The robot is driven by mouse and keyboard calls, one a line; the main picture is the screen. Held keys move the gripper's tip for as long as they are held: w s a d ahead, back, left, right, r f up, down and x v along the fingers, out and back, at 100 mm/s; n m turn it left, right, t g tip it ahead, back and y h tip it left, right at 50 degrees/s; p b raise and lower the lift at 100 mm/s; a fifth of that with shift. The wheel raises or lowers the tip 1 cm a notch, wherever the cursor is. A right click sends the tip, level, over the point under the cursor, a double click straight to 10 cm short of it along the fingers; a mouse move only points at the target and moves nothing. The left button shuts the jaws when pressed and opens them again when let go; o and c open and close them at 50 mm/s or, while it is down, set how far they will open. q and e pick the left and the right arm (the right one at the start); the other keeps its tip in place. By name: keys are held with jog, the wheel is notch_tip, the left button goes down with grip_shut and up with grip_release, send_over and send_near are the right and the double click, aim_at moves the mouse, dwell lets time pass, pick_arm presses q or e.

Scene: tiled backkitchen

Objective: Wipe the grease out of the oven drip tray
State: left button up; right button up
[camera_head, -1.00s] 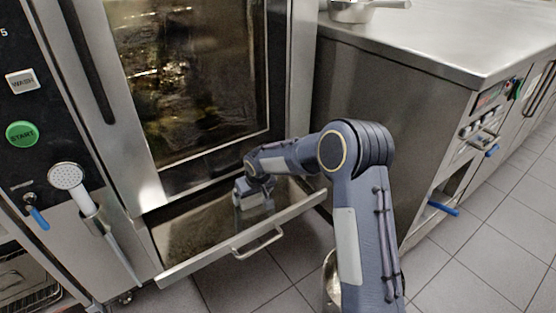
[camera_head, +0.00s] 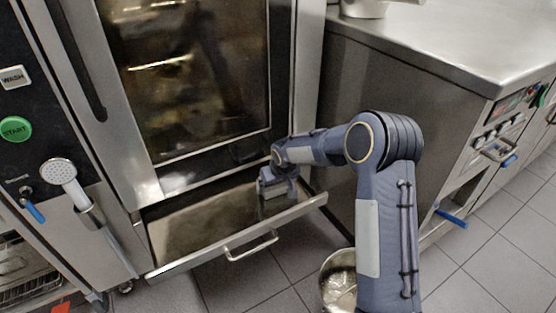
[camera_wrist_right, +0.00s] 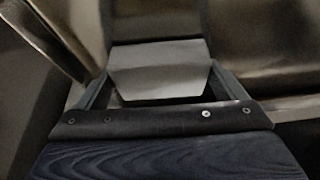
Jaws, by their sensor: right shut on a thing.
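The oven drip tray (camera_head: 237,248) is pulled out like a drawer below the oven door, with a bar handle at its front. Its floor looks dull brownish; I cannot tell how much grease is on it. My right gripper (camera_head: 274,188) is down inside the tray near its right end. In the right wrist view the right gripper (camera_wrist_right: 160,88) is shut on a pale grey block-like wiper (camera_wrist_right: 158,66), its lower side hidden. Whether it presses on the tray floor is hard to tell. My left gripper is not in view.
The closed oven door (camera_head: 190,80) stands just above the tray. A hand shower (camera_head: 62,175) hangs at the left. A steel counter (camera_head: 450,50) stands at the right. A metal pot (camera_head: 338,280) is on the tiled floor beside my right arm.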

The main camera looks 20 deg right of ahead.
jog(key=r, duration=0.2)
jog(key=r+p, duration=0.1)
jog(key=shift+s+a+r, duration=0.1)
jog(key=shift+a+r, duration=0.05)
jog(key=shift+a, duration=0.1)
jog(key=shift+r+p, duration=1.7)
jog(key=shift+r, duration=0.65)
